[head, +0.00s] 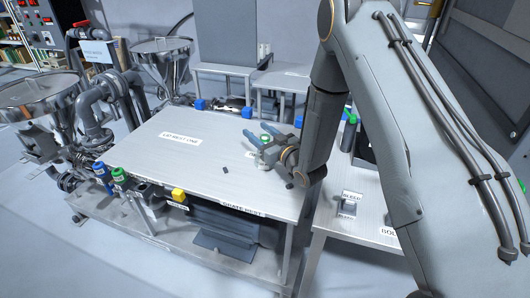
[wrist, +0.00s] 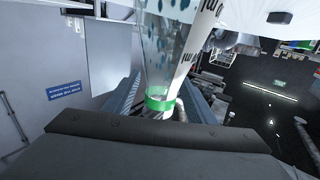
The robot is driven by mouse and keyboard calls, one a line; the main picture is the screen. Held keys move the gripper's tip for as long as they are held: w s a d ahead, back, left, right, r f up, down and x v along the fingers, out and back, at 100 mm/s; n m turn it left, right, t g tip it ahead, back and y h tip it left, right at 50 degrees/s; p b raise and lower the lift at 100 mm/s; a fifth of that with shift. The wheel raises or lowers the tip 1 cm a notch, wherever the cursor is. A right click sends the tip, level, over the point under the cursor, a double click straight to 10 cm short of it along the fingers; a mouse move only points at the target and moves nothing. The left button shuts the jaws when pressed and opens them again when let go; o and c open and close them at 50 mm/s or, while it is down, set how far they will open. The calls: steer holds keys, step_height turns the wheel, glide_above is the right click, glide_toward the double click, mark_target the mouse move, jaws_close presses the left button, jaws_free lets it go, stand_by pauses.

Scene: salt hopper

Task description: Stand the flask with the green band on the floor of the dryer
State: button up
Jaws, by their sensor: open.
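The flask with the green band (wrist: 159,103) shows in the wrist view as a clear, blue-speckled body with a white printed strip. Its green band lies between the two blue-grey fingers of my gripper (wrist: 162,92). In the head view my gripper (head: 259,132) is low over the right part of the table. The flask (head: 265,138) shows there only as a small pale and green patch, mostly hidden by the fingers and wrist. The jaws are open around it; I cannot tell whether a finger touches it. I cannot make out the dryer for sure.
The pale table (head: 185,140) is largely bare, with a small dark block (head: 225,170) near my gripper. Blue blocks (head: 200,104) and a yellow block (head: 178,194) sit along its edges. Metal hoppers (head: 163,55) stand left. A lower side table (head: 375,205) is right, partly behind my arm.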

jaws_close()
steer(key=shift+r, duration=0.1)
stand_by(0.3)
